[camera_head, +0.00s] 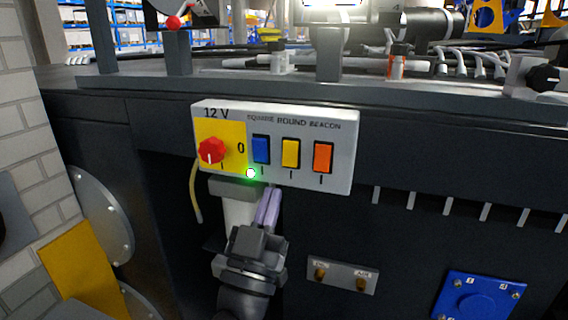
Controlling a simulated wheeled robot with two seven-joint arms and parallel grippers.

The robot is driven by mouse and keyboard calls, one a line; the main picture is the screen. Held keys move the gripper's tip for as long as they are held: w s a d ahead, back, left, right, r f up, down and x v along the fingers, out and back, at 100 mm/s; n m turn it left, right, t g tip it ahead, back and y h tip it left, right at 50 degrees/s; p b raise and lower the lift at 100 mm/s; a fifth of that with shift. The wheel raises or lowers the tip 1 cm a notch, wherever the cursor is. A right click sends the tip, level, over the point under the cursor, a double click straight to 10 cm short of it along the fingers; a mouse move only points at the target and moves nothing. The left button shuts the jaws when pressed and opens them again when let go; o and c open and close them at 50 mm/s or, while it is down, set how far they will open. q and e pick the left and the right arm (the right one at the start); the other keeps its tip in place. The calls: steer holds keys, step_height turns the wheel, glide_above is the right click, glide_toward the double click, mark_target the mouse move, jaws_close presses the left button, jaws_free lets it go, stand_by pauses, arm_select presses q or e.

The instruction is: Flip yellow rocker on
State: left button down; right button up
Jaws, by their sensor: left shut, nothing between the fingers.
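The yellow rocker (290,153) is the middle of three rockers on a white switch box (344,180) fixed to the dark chassis. A blue rocker (261,149) is to its left and an orange rocker (322,157) to its right. Which way the yellow rocker is tipped is too small to tell. My left gripper (268,194) points up from below, its fingers together and empty. Its fingertips are just below the box's lower edge, below and left of the yellow rocker. My right gripper is not in view.
A red rotary knob (211,150) sits on a yellow plate at the box's left. A green-ringed light (251,173) shows near the box's lower edge. A small plate with two brass fittings (342,276) and a blue panel (481,297) are lower right. A brick wall stands left.

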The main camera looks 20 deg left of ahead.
mark_target(289, 163)
arm_select(q)
steer(key=w, duration=0.2)
steer(key=w+r, duration=0.1)
steer(key=w, duration=0.2)
steer(key=shift+w+d+r+p, duration=0.1)
steer(key=shift+w+p, duration=0.05)
steer(key=shift+p, duration=0.25)
steer(key=shift+w, duration=0.4)
steer(key=shift+w+f, duration=0.2)
steer(key=shift+w, duration=0.15)
steer(key=shift+f, duration=0.1)
